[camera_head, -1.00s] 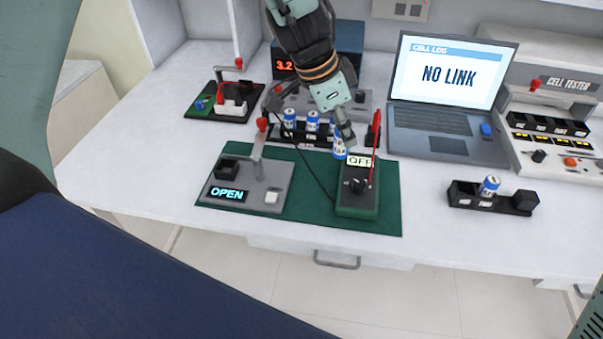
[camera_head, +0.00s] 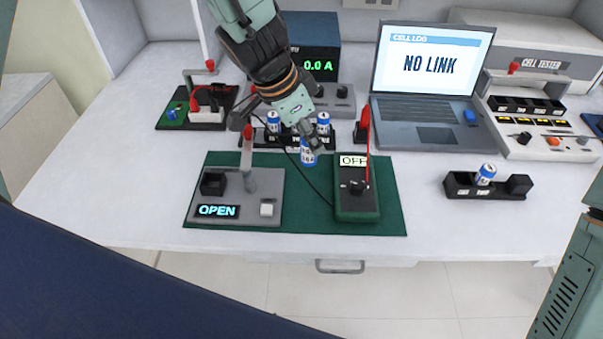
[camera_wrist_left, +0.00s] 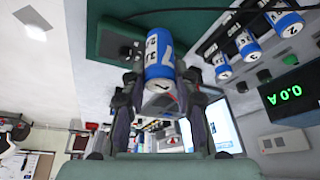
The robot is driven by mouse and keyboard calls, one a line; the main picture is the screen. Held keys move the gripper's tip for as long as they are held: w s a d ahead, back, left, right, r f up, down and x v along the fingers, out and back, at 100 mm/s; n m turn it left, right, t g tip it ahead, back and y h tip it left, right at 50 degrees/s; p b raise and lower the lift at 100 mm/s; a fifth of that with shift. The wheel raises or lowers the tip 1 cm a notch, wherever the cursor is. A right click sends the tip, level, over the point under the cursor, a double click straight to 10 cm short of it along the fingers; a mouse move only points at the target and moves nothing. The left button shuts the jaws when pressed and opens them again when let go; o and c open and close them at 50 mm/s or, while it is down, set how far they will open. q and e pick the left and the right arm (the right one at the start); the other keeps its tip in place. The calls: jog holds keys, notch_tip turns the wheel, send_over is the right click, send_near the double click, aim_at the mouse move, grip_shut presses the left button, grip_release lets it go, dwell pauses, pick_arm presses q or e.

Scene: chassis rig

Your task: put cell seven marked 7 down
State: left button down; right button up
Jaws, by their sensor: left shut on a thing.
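My left gripper (camera_head: 309,138) is shut on a blue and white cell (camera_head: 308,154). In the left wrist view the gripper (camera_wrist_left: 160,88) has the cell (camera_wrist_left: 160,55) between its fingers, and a 7 shows on its side. In the head view the cell appears upright over the back part of the green mat (camera_head: 310,215), left of the meter marked OFF (camera_head: 357,203). I cannot tell whether its bottom touches anything. My right gripper is out of view.
A dark rack with blue and white cells (camera_head: 323,122) stands just behind. A grey fixture reading OPEN (camera_head: 240,185) is on the mat's left, with a red-tipped lever. A small black holder (camera_head: 460,188) with one cell stands right. A laptop (camera_head: 430,75) is behind.

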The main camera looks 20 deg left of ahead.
aim_at(311, 161)
pick_arm(q)
jog(key=f+b, duration=0.1)
jog(key=f, duration=0.1)
jog(key=f+b, duration=0.1)
jog(key=f, duration=0.1)
jog(key=shift+w+d+f+b, duration=0.2)
jog(key=shift+f+b, duration=0.2)
jog(key=shift+a+f+b, duration=0.3)
jog(key=shift+f, duration=0.1)
jog(key=shift+s+d+f+b, duration=0.2)
jog(key=shift+d+f+b, duration=0.1)
jog(key=shift+f+b, duration=0.15)
notch_tip(311, 161, down, 2)
jog(key=shift+w+f+b, duration=0.1)
jog(key=shift+b, duration=0.7)
jog(key=shift+w+a+f, duration=0.1)
jog(key=shift+a+f, duration=0.05)
jog(key=shift+f, duration=0.1)
jog(key=shift+r, duration=0.15)
jog(key=c, duration=1.1)
grip_release()
jog(key=shift+f, duration=0.2)
jog(key=shift+o, duration=0.4)
jog(key=shift+r, duration=0.1)
